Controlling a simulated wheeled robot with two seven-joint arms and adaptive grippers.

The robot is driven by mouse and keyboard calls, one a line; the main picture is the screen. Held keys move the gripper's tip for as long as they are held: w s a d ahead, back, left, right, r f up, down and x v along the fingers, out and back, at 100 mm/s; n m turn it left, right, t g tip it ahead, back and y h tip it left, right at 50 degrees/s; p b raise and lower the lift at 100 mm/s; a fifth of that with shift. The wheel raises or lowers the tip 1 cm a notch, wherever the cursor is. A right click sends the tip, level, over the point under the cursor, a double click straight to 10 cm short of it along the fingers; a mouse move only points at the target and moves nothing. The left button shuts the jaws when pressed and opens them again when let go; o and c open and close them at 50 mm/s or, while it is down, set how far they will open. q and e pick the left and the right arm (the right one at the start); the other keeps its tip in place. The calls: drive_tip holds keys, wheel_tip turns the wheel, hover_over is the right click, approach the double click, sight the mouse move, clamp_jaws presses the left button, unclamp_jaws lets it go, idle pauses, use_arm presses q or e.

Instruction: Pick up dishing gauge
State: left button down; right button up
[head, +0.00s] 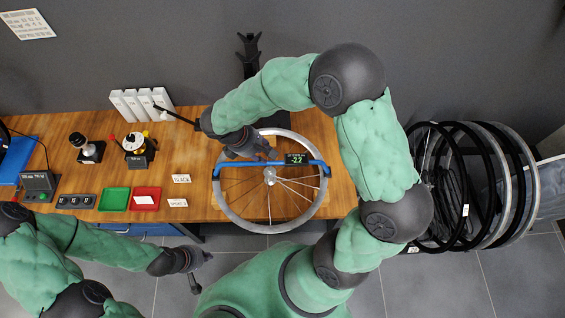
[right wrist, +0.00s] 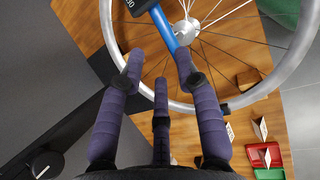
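The dishing gauge is a blue bar (head: 230,167) with a small dark display reading about -2.2, lying across a spoked wheel (head: 316,205). My right gripper (head: 262,150) is above the wheel, just behind the bar's left half. In the right wrist view its fingers (right wrist: 160,70) are spread, with the blue bar (right wrist: 162,30) running between and beyond the tips. They do not visibly close on it. My left gripper (head: 203,270) is low in front of the table, away from the gauge, with its fingers apart and empty.
The wooden table (head: 215,125) also holds green (head: 114,208) and red (head: 160,191) trays, small label cards, white boxes (head: 128,118) and several devices at left. Several wheels (head: 500,160) stand right of the table. My right arm covers the table's back right.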

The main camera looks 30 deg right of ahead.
sight(275, 162)
drive_tip(key=b+x, duration=0.4)
drive_tip(key=x, duration=0.6)
drive_tip(key=shift+f, duration=0.3)
drive_tip(key=shift+r, duration=0.1)
clamp_jaws()
